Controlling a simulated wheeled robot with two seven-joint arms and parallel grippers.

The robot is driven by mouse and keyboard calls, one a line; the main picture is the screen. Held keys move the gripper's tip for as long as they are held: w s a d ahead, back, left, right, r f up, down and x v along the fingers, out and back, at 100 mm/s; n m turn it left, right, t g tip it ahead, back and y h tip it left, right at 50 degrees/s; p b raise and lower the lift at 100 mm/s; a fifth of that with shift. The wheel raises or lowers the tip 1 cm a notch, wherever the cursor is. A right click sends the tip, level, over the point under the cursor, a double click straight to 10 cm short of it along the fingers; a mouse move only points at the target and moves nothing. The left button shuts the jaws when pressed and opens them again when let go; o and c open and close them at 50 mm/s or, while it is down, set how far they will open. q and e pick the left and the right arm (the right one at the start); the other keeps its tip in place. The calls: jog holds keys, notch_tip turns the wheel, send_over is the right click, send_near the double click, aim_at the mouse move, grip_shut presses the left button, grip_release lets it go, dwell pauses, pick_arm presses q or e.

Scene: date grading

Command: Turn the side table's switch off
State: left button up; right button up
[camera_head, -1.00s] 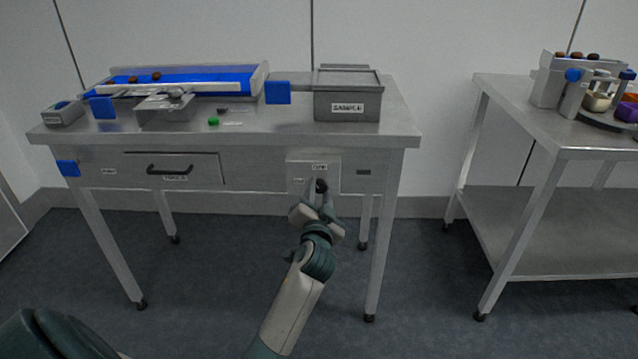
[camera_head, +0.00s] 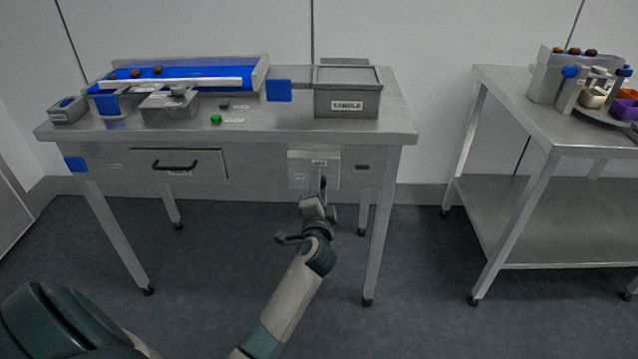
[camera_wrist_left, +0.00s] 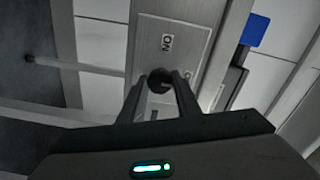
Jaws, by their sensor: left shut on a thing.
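The side table (camera_head: 250,133) stands at centre left in the head view. A pale switch plate (camera_head: 300,168) is on its front, right of the drawer. A dark switch knob sticks out from the plate; in the left wrist view the round knob (camera_wrist_left: 161,77) lies between my fingertips. The plate (camera_wrist_left: 176,40) there bears a label reading ON, turned sideways. My left gripper (camera_head: 319,190) reaches up from below to the plate and is shut on the knob. The fingers partly hide the knob and lower plate. My right gripper is not in view.
The drawer (camera_head: 205,164) with a dark handle is left of the plate. On the table are a blue conveyor (camera_head: 205,73) with dates, a green button (camera_head: 216,119) and a SAMPLE box (camera_head: 347,104). A second steel table (camera_head: 500,95) stands right, with open floor between.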

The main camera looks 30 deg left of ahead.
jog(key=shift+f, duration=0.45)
pick_arm(q)
jog(key=o, duration=1)
jog(key=shift+o, duration=0.2)
jog(key=b+v, duration=0.1)
jog(key=v, duration=1.6)
jog(key=shift+s, duration=0.2)
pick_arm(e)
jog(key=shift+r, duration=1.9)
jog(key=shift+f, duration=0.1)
